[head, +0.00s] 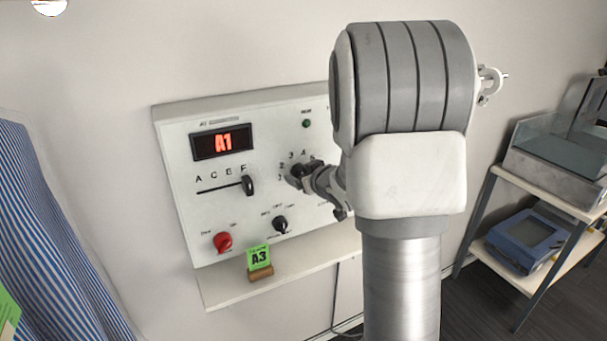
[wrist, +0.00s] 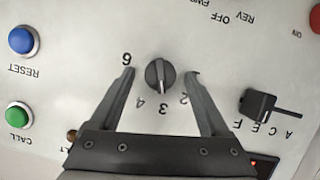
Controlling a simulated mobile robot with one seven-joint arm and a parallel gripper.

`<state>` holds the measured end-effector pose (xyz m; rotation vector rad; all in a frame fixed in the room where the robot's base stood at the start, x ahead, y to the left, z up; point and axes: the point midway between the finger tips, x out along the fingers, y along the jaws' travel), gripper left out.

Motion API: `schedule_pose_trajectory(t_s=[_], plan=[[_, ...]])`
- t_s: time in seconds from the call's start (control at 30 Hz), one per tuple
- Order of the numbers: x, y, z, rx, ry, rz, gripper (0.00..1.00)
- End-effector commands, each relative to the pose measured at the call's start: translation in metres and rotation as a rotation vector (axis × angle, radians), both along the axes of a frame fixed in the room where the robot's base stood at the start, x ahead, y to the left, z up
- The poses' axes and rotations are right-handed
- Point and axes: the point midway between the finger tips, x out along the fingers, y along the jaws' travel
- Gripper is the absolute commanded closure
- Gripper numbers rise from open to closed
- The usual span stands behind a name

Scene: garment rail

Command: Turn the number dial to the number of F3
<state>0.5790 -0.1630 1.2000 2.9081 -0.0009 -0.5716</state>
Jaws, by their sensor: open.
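The number dial (wrist: 160,75) is a round black knob with a light mark, ringed by printed numbers on a white panel. In the wrist view, 2, 3, 4 and 6 are readable. My gripper (wrist: 161,71) is open, with one dark finger on each side of the dial and a gap to both. The panel's display (head: 222,141) reads A1 in red. A green card (head: 259,258) on the shelf reads A3. In the head view my gripper largely hides the dial.
A black letter slider (head: 249,185) sits at the F end of its slot. A small black knob (head: 280,224) and a red knob (head: 222,241) are lower on the panel. Blue (wrist: 23,40) and green (wrist: 19,115) buttons stand beside the dial. A shelf (head: 228,293) juts out below.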

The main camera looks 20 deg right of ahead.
Motion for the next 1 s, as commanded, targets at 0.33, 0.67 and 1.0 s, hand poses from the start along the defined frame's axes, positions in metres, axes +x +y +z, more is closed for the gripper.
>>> schedule_pose_trajectory(t_s=[0.33,0.67,1.0], plan=[[-0.019,0.000,0.008,0.000,0.000,-0.002,0.20],[-0.073,0.002,0.031,-0.001,-0.002,-0.003,0.20],[-0.129,0.004,0.055,-0.001,-0.003,-0.003,0.20]])
